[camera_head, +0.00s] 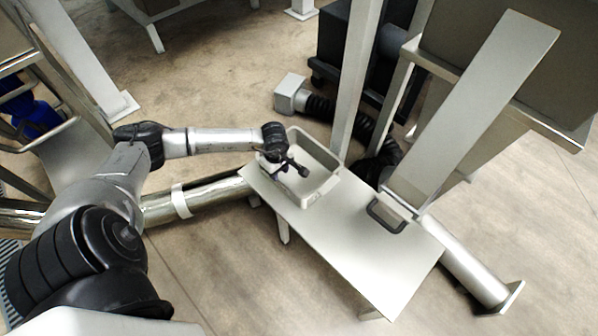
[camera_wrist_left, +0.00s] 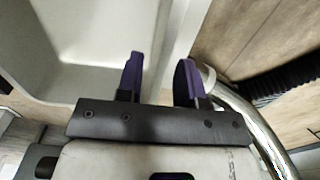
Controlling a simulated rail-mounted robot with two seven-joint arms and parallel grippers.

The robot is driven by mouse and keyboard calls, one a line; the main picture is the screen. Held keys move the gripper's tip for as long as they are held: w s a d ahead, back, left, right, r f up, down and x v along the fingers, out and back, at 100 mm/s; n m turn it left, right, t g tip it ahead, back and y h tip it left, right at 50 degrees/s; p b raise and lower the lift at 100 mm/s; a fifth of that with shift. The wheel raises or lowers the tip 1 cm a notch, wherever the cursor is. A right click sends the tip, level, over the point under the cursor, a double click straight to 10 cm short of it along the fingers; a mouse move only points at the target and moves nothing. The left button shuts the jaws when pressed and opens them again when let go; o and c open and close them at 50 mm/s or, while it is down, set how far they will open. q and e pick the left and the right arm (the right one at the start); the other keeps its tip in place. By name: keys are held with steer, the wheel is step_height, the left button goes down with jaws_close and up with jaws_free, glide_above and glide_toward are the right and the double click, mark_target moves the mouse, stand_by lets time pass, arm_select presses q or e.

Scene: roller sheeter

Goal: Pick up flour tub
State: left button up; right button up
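The flour tub (camera_head: 323,186) is a pale grey, open rectangular tub on the left end of a light table (camera_head: 370,250). I cannot make out any flour in it. My left gripper (camera_head: 283,172) is at the tub's left side, over its rim. In the left wrist view the two purple fingers (camera_wrist_left: 161,78) stand apart. The tub's pale wall (camera_wrist_left: 176,50) runs between them, with the tub's inside to the left. I cannot tell whether either finger touches the wall. My right gripper is not in view.
A pale post (camera_head: 355,80) stands behind the tub. A shiny pipe (camera_head: 215,193) runs left of the table. The table's front surface is clear.

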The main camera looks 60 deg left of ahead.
mark_target(280, 180)
arm_select(q)
steer(key=shift+f+b, duration=1.9)
steer(key=shift+f, duration=1.05)
steer(key=shift+r, duration=0.1)
steer(key=shift+c, duration=0.4)
steer(key=shift+c, duration=0.7)
jaws_close()
